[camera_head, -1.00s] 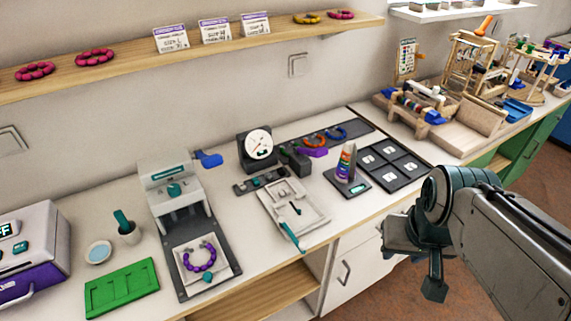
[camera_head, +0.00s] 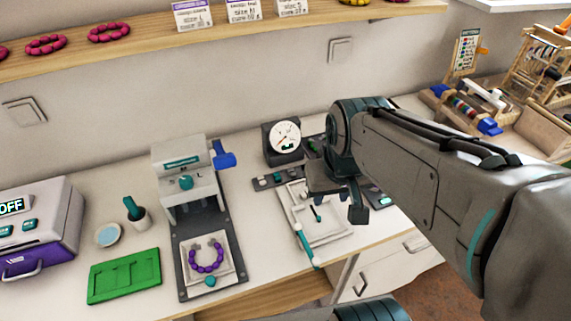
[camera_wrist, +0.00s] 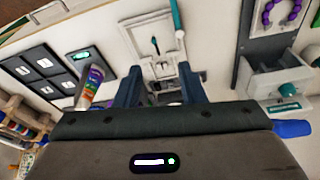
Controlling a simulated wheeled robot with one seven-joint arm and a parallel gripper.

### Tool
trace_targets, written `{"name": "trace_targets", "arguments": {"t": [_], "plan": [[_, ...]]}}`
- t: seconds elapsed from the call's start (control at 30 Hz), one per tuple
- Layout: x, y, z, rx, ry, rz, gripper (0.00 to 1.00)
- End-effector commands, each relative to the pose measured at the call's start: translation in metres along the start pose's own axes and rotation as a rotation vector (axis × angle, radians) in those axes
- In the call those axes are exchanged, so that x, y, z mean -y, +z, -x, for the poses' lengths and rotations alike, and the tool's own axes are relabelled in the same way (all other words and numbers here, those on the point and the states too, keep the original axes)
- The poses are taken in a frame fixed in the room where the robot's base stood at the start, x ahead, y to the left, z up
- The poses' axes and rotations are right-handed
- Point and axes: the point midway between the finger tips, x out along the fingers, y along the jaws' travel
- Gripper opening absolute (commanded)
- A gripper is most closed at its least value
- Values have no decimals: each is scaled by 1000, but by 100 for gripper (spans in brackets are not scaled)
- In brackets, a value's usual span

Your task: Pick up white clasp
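A black tray (camera_wrist: 53,49) with several compartments shows at the left of the wrist view. Small white pieces (camera_wrist: 45,63) lie in its compartments; they are too small to tell whether one is the white clasp. In the head view my gripper (camera_head: 345,203) hangs over the right side of the white tray (camera_head: 295,212), to the side of the black tray.
A glue bottle (camera_wrist: 92,80) stands between my gripper and the black tray. The dial gauge (camera_head: 284,137) stands behind the white tray. The press (camera_head: 183,178) with a purple bead bracelet (camera_head: 206,264) is to the left, near a green board (camera_head: 124,275).

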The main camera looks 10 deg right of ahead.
Motion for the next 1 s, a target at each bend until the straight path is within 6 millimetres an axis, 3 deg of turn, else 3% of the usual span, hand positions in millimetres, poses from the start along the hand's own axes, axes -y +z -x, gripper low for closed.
{"name": "trace_targets", "arguments": {"t": [0.27,0.6,0.8,1.0], "plan": [[-1,-60,-28,94,21,68,36],[-5,-129,-87,199,-6,150,36],[-7,-150,-114,230,-28,175,36],[-8,-154,-130,242,-36,184,36]]}}
